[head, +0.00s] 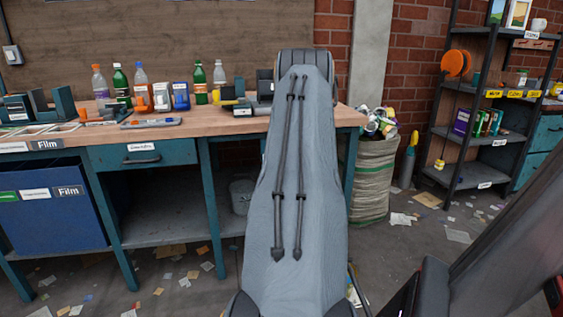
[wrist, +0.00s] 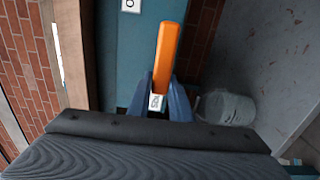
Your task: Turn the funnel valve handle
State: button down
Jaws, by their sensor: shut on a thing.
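In the wrist view, my gripper (wrist: 163,95) is shut on an orange bar (wrist: 170,50). The bar stands out beyond the two blue fingers, and a small white label shows near its base between them. I cannot tell from these frames whether this bar is the valve handle. No funnel can be made out in either view. In the head view, my own grey arm hides the gripper and whatever it holds.
A wooden workbench (head: 225,127) with bottles and tools spans the left. A grey bucket (head: 241,194) stands beneath it and also shows in the wrist view (wrist: 229,107). A full sack (head: 370,182) stands right of the bench. Dark shelves (head: 466,130) stand farther right; paper scraps litter the floor.

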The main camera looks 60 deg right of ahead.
jog(key=c, duration=1.6)
grip_release()
jog(key=shift+s, duration=0.1)
jog(key=p+v, duration=0.1)
jog(key=v, duration=0.6)
jog(key=shift+s+a, duration=0.15)
jog(key=shift+a, duration=0.15)
